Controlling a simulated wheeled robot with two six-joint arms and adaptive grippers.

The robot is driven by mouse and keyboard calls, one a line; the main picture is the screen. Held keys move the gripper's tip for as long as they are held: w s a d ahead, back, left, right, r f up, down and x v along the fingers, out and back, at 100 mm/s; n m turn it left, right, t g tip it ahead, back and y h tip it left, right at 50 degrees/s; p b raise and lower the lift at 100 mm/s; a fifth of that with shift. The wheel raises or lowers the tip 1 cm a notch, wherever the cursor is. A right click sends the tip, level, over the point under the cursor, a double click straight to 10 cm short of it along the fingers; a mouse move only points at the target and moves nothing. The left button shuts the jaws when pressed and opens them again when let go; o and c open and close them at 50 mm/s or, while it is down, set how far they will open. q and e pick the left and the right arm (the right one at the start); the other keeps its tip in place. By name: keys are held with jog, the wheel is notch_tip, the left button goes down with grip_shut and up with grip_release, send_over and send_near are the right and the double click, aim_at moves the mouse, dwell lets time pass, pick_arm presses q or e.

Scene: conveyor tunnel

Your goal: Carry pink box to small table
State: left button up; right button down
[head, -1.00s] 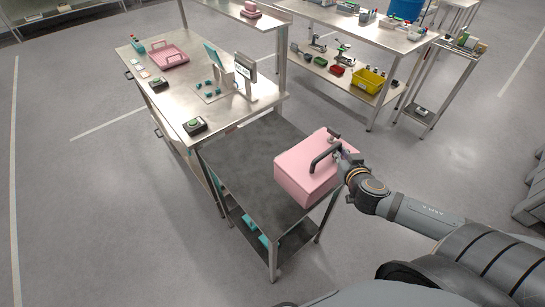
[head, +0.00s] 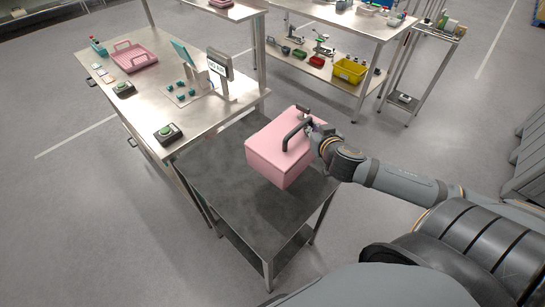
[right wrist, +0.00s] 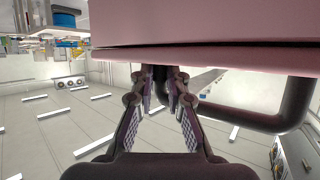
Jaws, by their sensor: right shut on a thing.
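The pink box (head: 278,158) has a dark handle (head: 292,136) on its lid. My right gripper (head: 313,128) is shut on the handle from the right side. The box is over the back right part of the small table (head: 225,190), which has a dark grey top. I cannot tell whether the box touches the tabletop. In the right wrist view, the pink box (right wrist: 220,28) fills the top, with its dark handle (right wrist: 262,120) beside my right gripper's fingers (right wrist: 162,82). My left gripper is not in view.
A steel workbench (head: 150,105) stands directly left of the small table, with a pink tray (head: 135,58), green buttons and a sign on it. Another bench with a yellow bin (head: 350,70) stands behind. The small table's front and left are clear.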

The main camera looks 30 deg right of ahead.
aim_at(280, 135)
jog(key=w+a+f+b, duration=0.1)
jog(key=w+a+b, duration=0.1)
jog(key=w+a, duration=0.1)
jog(key=shift+f, duration=0.4)
jog(key=shift+w+a, duration=0.2)
jog(key=shift+w, duration=0.05)
jog(key=w+a+f, duration=0.2)
jog(key=f, duration=0.1)
jog(key=w+a+f, duration=0.1)
jog(key=w+f, duration=0.1)
jog(key=shift+a, duration=0.3)
jog(key=shift+w+a+f+p, duration=0.15)
jog(key=shift+a+f+p, duration=0.05)
jog(key=shift+f, duration=0.2)
jog(key=shift+w+a+f+p, duration=0.15)
jog(key=shift+f, duration=1.8)
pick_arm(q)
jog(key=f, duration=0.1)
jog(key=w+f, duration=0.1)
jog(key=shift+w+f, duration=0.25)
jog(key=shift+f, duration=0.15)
